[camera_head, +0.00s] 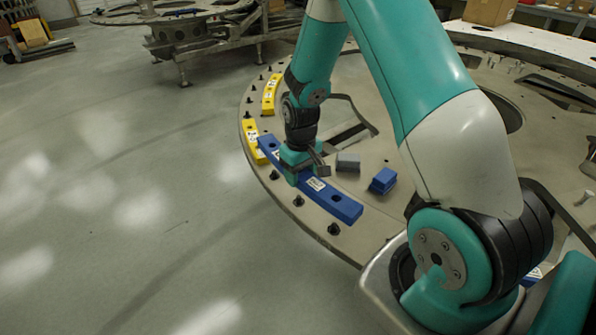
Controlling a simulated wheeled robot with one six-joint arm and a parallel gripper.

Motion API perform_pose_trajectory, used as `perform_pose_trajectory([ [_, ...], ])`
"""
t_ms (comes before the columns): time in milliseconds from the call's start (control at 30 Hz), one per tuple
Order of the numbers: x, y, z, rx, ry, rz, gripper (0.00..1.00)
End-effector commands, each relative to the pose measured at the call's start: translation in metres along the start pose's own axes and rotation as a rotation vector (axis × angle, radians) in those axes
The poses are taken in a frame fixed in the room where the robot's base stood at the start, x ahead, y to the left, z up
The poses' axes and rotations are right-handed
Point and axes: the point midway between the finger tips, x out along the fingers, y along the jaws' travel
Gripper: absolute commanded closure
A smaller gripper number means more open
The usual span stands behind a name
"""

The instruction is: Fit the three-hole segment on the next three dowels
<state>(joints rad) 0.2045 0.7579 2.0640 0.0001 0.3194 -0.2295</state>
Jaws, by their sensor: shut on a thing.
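A long, curved blue segment (332,199) with white labels is held in my gripper (297,178), which is shut on it near its middle. One dark hole shows near each end; the middle is hidden by my gripper. Black dowels stand in a row along the plate's outer rim, among them one at the left (273,175), one in the middle (298,201) and one nearer me (334,228). These stand clear of the segment in the picture. The segment's far end overlaps a yellow segment (252,138) in view. I cannot tell its height above the plate.
Another yellow segment (270,94) lies further along the rim of the round plate (366,226). A grey block (348,163) and a small blue block (383,180) lie on the plate right of my gripper. Open floor lies to the left.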

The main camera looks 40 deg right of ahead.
Motion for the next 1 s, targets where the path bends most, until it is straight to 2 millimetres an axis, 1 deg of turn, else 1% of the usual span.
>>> perform_pose_trajectory([
  [1000, 0.052, -0.002, -0.001, -0.004, 0.001, 0.000, 0.88],
])
